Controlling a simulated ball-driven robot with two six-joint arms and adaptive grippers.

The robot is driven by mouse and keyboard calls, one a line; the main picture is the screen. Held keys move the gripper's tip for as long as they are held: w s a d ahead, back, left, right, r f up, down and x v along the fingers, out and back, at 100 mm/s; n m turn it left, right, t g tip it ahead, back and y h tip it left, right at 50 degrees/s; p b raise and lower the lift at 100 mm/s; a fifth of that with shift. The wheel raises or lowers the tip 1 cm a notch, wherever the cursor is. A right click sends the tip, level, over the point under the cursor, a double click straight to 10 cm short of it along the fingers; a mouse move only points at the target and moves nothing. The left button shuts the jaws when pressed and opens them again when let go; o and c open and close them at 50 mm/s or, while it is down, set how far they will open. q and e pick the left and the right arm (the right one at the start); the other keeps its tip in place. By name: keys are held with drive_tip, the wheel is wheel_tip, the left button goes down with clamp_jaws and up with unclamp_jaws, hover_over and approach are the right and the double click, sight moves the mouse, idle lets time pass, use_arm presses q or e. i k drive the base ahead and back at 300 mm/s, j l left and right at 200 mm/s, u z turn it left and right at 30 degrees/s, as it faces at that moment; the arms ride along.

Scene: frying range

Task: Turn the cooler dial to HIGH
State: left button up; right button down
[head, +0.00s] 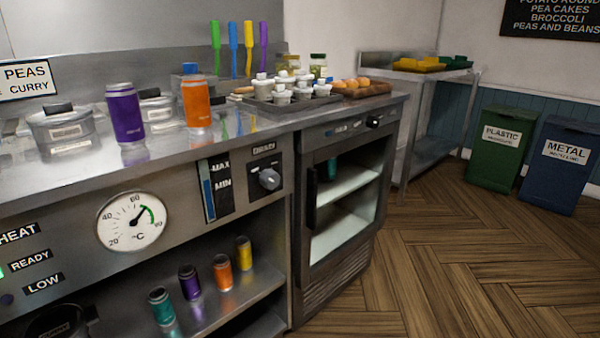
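The cooler (335,230) stands at the right end of the steel counter, with pale shelves showing through its front. Its dark dial (373,122) sits at the right of the control strip above the door, near the counter's corner. Small labels are left of the dial, too small to read. I cannot tell which setting the dial points to. Neither of my grippers is in view.
Another knob (268,178) is on the panel left of the cooler, beside a MAX/MIN gauge (216,187). The wooden floor (450,265) is clear before the plastic bin (499,148).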

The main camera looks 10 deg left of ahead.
sight(372, 121)
drive_tip(key=l+u, duration=0.4)
drive_tip(key=l, duration=0.45)
drive_tip(key=k+l+u, duration=0.1)
drive_tip(key=l+u, duration=0.25)
drive_tip(key=l, duration=0.5)
